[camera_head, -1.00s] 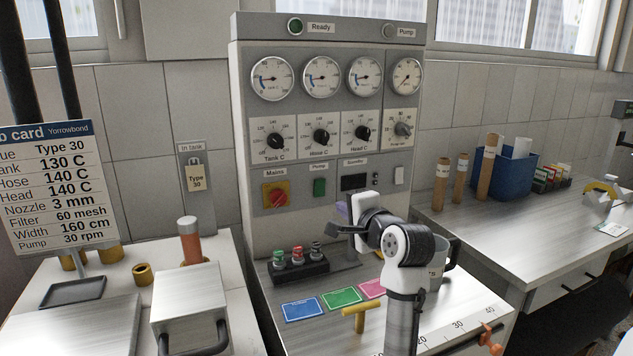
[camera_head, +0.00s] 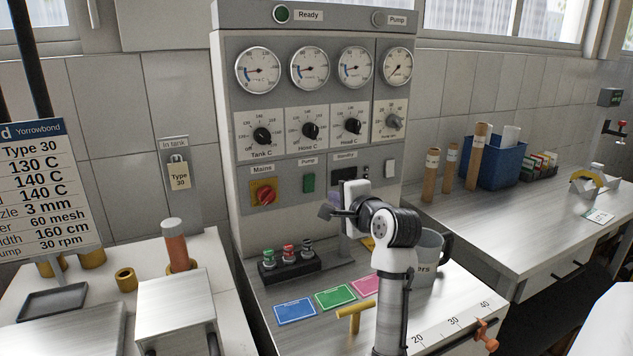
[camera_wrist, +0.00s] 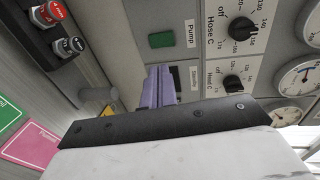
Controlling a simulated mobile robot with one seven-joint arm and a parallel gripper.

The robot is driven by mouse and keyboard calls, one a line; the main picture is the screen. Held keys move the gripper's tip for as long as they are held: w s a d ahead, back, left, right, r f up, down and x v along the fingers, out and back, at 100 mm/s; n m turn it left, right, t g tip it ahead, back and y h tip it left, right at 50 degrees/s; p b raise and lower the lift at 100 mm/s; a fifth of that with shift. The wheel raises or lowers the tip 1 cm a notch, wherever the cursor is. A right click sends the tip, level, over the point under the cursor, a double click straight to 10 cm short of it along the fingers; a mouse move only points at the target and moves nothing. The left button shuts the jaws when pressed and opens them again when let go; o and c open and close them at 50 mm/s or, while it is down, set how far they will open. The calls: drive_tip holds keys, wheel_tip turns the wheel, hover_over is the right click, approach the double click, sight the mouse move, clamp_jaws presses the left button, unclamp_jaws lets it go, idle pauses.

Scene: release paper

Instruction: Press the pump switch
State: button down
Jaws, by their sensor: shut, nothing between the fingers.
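The pump switch (camera_head: 308,182) is a green rectangle under a "Pump" label on the grey machine panel. It also shows in the wrist view (camera_wrist: 161,40), upper middle, with the label beside it. My gripper (camera_head: 326,209) is in front of the panel, below and slightly right of the switch in the head view. Its purple fingers (camera_wrist: 159,85) are together and empty. In the wrist view they lie just below the switch; a gap to the panel cannot be judged exactly. The switch is unobstructed in both views.
Left of the switch is the red and yellow mains knob (camera_head: 265,193); right is the dark standby display (camera_head: 344,174), partly behind my gripper. Below stands a black block (camera_head: 290,268) with several fittings. A grey mug (camera_head: 427,262) stands right of my arm.

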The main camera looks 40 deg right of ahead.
sight(311, 179)
drive_tip(key=p+x, duration=0.1)
drive_tip(key=x, duration=0.2)
drive_tip(key=p+x, duration=0.1)
drive_tip(key=x, duration=0.3)
drive_tip(key=r+p+x, duration=0.1)
drive_tip(key=x, duration=0.3)
drive_tip(key=shift+w+p, duration=0.1)
drive_tip(key=shift+p, duration=0.25)
drive_tip(key=shift+r, duration=0.15)
drive_tip(key=shift+w+r+p, duration=0.3)
drive_tip(key=shift+w+p, duration=0.1)
drive_tip(key=shift+p, duration=0.2)
drive_tip(key=shift+s+f, duration=0.1)
drive_tip(key=shift+f, duration=0.1)
drive_tip(key=shift+s, duration=0.1)
